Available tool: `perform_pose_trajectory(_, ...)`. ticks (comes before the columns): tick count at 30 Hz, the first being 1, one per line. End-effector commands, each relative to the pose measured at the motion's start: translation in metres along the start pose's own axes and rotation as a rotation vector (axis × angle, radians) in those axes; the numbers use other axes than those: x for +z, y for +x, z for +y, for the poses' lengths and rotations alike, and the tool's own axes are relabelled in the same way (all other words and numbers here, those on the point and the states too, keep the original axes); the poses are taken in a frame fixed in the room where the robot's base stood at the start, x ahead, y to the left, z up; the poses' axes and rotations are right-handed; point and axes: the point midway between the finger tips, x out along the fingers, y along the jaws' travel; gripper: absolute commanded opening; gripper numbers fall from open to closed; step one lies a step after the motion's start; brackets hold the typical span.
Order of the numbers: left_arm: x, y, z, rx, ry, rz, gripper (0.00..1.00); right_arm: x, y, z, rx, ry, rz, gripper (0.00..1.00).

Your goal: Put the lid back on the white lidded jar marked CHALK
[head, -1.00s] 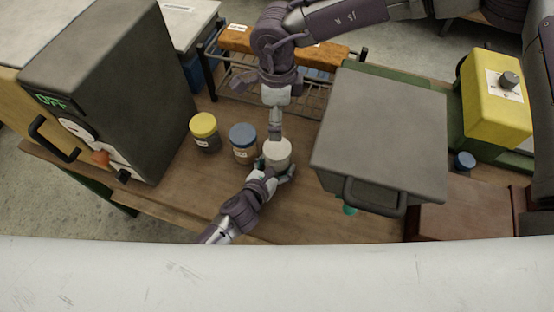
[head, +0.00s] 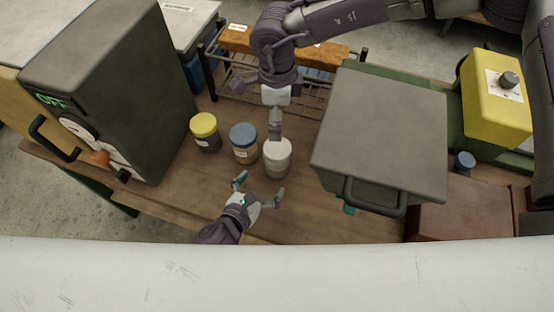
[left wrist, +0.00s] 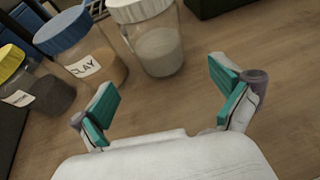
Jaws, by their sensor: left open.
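The white-lidded jar (head: 277,165) stands upright on the table, right of the blue-lidded jar. Its white lid (head: 277,149) is on top. In the left wrist view the clear jar (left wrist: 158,48) has pale contents and the lid (left wrist: 138,10) covers its mouth; I see no CHALK label. My left gripper (head: 260,187) is open and empty in front of the jar, apart from it; its spread fingers also show in the left wrist view (left wrist: 165,95). My right gripper (head: 275,128) reaches down from behind to the lid's back edge; whether its fingers are shut is unclear.
A blue-lidded jar labelled CLAY (head: 243,143) and a yellow-lidded jar (head: 205,132) stand to the left. A grey box with a handle (head: 380,135) is close on the right. A wire rack (head: 310,98) is behind. The table front is clear.

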Motion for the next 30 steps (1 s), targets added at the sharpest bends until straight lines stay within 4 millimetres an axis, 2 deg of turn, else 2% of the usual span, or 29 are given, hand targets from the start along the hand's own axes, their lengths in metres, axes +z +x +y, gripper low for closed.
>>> perform_pose_trajectory(3,-0.001,-0.017,0.000,0.001,0.000,0.002,1.00,0.000,0.000,0.000,0.000,0.000,0.000,1.00)
perform_pose_trajectory(8,0.000,-0.026,0.000,0.001,-0.001,0.001,1.00,0.000,0.000,0.000,0.000,0.000,0.000,1.00)
perform_pose_trajectory(30,0.000,-0.026,0.000,0.001,0.000,0.001,1.00,0.000,0.000,0.000,0.000,0.000,0.000,1.00)
